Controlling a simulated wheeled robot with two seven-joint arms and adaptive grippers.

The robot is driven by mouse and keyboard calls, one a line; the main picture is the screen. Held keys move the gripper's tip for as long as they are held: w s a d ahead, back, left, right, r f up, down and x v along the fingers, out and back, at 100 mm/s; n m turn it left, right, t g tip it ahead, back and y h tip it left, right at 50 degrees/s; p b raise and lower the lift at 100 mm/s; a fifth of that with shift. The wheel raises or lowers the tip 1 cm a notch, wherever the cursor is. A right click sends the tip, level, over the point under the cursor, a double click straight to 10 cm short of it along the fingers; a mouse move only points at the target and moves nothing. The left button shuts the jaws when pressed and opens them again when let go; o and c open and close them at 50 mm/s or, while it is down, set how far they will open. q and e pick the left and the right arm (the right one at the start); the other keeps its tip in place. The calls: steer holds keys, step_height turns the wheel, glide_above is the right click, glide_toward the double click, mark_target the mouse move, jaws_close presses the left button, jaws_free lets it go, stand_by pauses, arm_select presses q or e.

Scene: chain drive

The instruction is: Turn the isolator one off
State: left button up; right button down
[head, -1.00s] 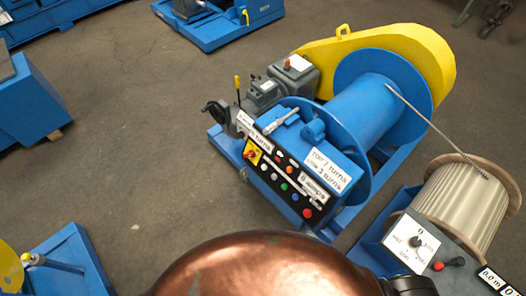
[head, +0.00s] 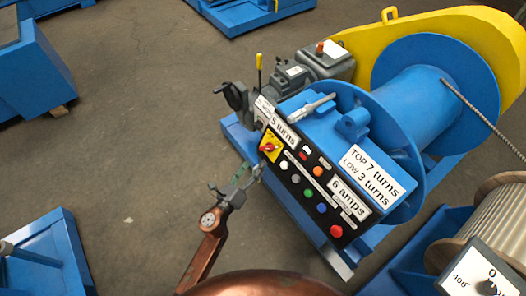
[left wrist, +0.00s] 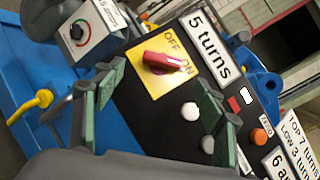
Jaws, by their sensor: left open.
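The isolator (head: 269,148) is a red rotary handle on a yellow plate at the left end of the black control panel (head: 285,166). In the left wrist view the isolator (left wrist: 168,63) lies ahead of my fingers, its plate marked OFF and ON, with the red handle lying toward ON. My left gripper (head: 236,180) is open and empty, just left of and below the isolator in the head view. In the left wrist view its two green fingers (left wrist: 160,88) stand apart either side of the handle's line, apparently short of it. My right gripper is not in view.
White, green, blue, orange and red buttons (head: 308,193) sit beside the isolator. A round black knob (left wrist: 77,32) is near the left finger. A handwheel (head: 234,97) and a yellow-tipped lever (head: 259,68) stand beyond the panel. Open floor (head: 150,130) lies left.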

mark_target(264, 150)
arm_select(q)
steer(key=b+x, duration=0.1)
steer(key=x, duration=0.6)
steer(key=shift+w+d+r, duration=0.2)
steer(key=shift+w+d, duration=0.05)
steer(key=shift+w, duration=0.05)
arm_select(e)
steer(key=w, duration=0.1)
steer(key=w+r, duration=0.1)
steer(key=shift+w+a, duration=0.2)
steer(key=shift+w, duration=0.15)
arm_select(q)
steer(key=c, duration=1.1)
